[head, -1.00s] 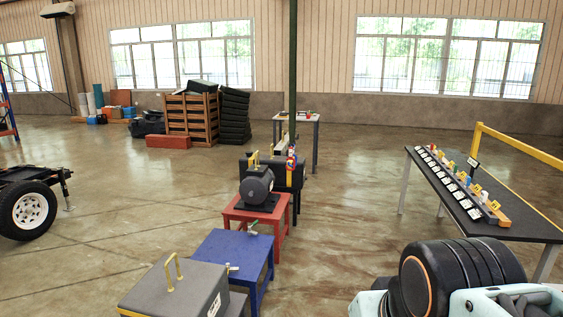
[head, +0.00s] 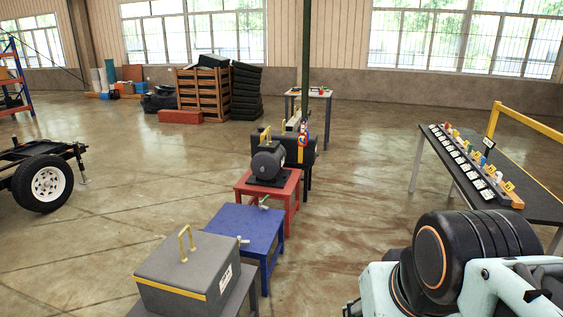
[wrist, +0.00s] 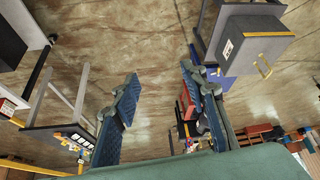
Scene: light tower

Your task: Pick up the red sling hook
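I cannot make out the red sling hook for certain. A small red and blue item (head: 302,138) hangs at the right side of a black case (head: 277,143) in the middle distance in the head view; it is too small to identify. My gripper (wrist: 159,73) shows in the wrist view with its two blue pads wide apart and nothing between them. It is over the floor, far from that item. In the head view my arm fills the lower right, and the gripper cannot be made out there.
A grey box with a yellow handle (head: 180,270), a blue table (head: 238,225) and a red table with a motor (head: 267,186) line up ahead. A black table (head: 460,163) with a row of small labelled items stands right, by a yellow rail (head: 540,130). Floor between is clear.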

